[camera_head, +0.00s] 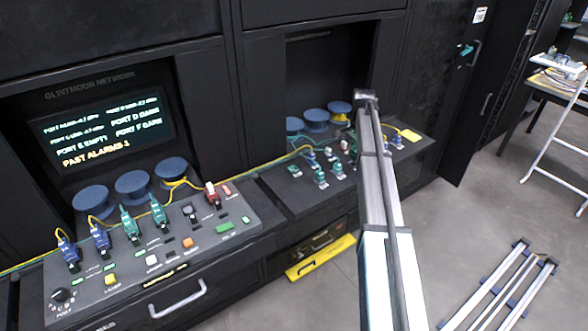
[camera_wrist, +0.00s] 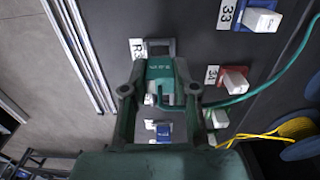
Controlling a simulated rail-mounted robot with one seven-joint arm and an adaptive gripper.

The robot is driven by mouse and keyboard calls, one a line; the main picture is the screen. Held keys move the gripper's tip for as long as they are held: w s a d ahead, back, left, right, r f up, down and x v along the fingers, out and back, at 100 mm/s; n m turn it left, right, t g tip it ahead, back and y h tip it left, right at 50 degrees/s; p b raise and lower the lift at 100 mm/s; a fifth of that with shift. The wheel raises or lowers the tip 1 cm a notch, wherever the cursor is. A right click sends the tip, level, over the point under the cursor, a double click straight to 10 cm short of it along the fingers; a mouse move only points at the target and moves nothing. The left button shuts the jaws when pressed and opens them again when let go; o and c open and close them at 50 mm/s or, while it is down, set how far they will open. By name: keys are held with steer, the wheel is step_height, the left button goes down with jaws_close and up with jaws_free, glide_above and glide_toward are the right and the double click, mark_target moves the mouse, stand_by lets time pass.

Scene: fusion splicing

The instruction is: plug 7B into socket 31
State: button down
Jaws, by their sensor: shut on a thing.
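In the wrist view, my gripper (camera_wrist: 160,92) is shut on a green plug (camera_wrist: 160,72), one finger on each side. Its small lettering is too blurred to read, so I cannot confirm it as 7B. A green cable (camera_wrist: 262,88) runs off to the right. The plug is in front of a grey-framed socket beside a white label beginning "R3" (camera_wrist: 137,48); whether it touches or sits in it cannot be told. No label reading 31 is legible. In the head view my arm hides the gripper over the right-hand panel (camera_head: 290,203).
Yellow cable lies at lower right. In the head view, the left console (camera_head: 80,308) holds several plugs below blue spools (camera_head: 133,186).

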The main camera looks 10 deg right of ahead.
mark_target(356, 150)
steer(key=shift+r+p, duration=0.85)
steer(key=shift+r, duration=0.9)
